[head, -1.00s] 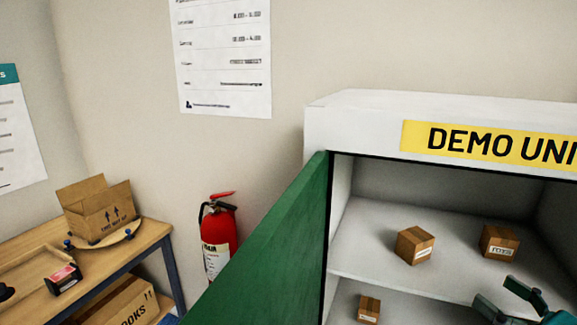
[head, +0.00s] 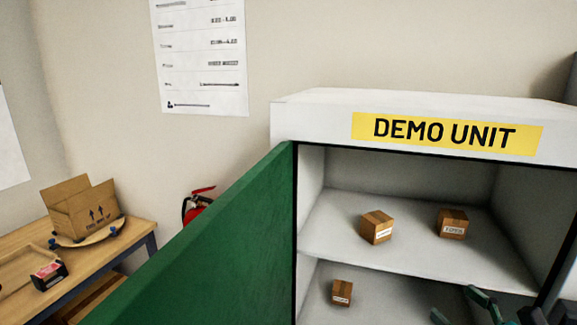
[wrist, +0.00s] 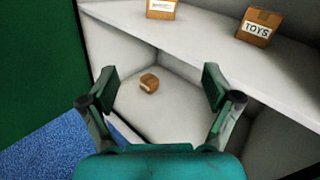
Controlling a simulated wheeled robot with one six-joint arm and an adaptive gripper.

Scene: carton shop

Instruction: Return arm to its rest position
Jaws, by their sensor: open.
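My gripper (head: 453,303) shows at the bottom right of the head view, in front of the cabinet's lower part. In the wrist view my gripper (wrist: 159,78) has its two fingers spread wide with nothing between them. The fingers point toward the lower compartment, where a small carton (wrist: 149,83) sits on the floor, apart from the fingers. My gripper's lower part is cut off in the head view.
The white cabinet (head: 300,118) marked DEMO UNIT has its green door (head: 215,240) open at left. Its upper shelf (head: 335,215) holds a carton (head: 377,228) and a TOYS carton (head: 452,224). A small carton (head: 342,292) is below. A wooden table (head: 140,230) stands left.

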